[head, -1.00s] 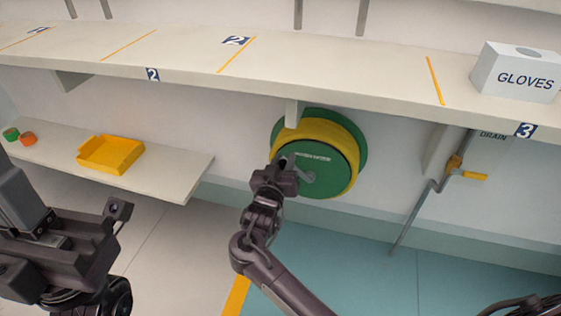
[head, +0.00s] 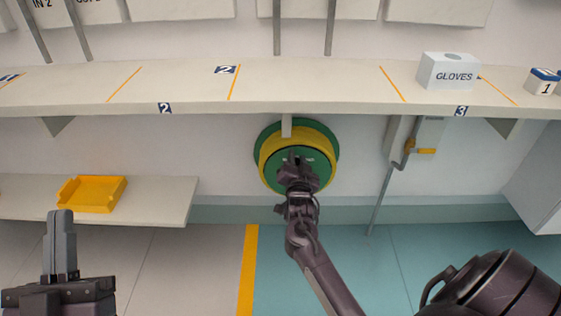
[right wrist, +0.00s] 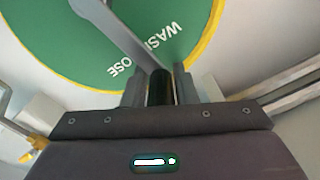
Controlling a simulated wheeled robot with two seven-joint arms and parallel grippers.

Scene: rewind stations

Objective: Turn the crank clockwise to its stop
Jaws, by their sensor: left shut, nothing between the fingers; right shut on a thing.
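The wash hose reel (head: 265,148) is a green and yellow drum under the shelf. Its green face (right wrist: 75,50), with white lettering, fills the upper part of the right wrist view. The crank's grey arm (right wrist: 118,30) crosses that face slantwise, down to a dark handle (right wrist: 160,88). My right gripper (right wrist: 160,92) is shut on the handle. In the head view my right gripper (head: 296,160) covers the middle of the face and hides the crank. My left gripper (head: 60,217) is shut and empty at lower left, far from the reel.
A long shelf (head: 200,97) runs above the reel, with a gloves box (head: 447,72) on it. A lower shelf (head: 165,195) at left holds a yellow tray (head: 92,193). A drain pipe with a yellow handle (head: 422,151) is right of the reel. Open floor lies in front.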

